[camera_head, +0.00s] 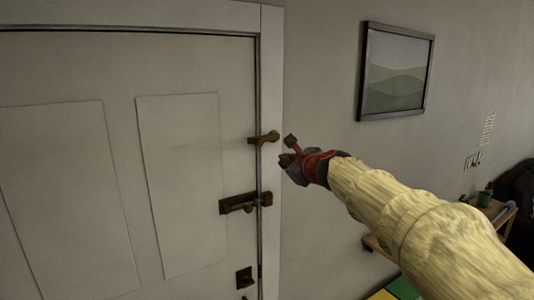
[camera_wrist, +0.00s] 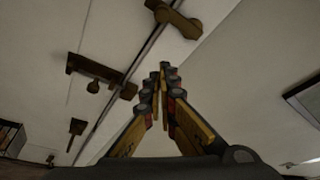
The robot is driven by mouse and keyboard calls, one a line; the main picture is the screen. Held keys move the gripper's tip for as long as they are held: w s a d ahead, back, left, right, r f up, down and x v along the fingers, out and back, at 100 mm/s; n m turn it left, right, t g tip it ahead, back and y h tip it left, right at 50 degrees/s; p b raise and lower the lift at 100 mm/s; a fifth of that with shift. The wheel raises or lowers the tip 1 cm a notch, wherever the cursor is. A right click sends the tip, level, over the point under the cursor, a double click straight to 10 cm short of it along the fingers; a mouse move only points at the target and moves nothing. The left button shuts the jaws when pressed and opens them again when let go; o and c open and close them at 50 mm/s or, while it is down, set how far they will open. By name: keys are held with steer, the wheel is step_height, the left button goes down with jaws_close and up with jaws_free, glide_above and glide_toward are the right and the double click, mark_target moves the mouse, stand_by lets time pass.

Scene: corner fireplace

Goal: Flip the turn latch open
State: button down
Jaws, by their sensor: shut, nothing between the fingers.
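The turn latch (camera_head: 264,138) is a dark bronze piece high on the right edge of the pale door. Its bar lies about level across the gap between door and frame. In the wrist view the turn latch (camera_wrist: 174,18) is at the top, beyond my fingertips. My gripper (camera_head: 287,152) is just right of the latch in the head view, apart from it in the picture; whether they touch in depth I cannot tell. In the wrist view my gripper (camera_wrist: 165,78) has its fingers together with nothing between them.
A slide bolt (camera_head: 238,205) sits below the latch, with a small lock plate (camera_head: 244,277) lower still. A framed picture (camera_head: 396,70) hangs on the wall at right. A small wooden table (camera_head: 497,211) stands at far right.

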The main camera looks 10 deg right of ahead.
mark_target(266, 140)
steer(key=shift+s, duration=0.1)
steer(key=x, duration=1)
steer(key=a+r+p, duration=0.2)
steer(key=r+p, duration=0.1)
steer(key=shift+s+a, duration=0.15)
steer(key=shift+s, duration=0.25)
steer(key=shift+r, duration=0.1)
steer(key=shift+w+p, duration=0.1)
steer(key=shift+p, duration=0.25)
steer(key=shift+r+m+p, duration=0.2)
steer(key=shift+m+p, duration=0.1)
steer(key=shift+p, duration=0.2)
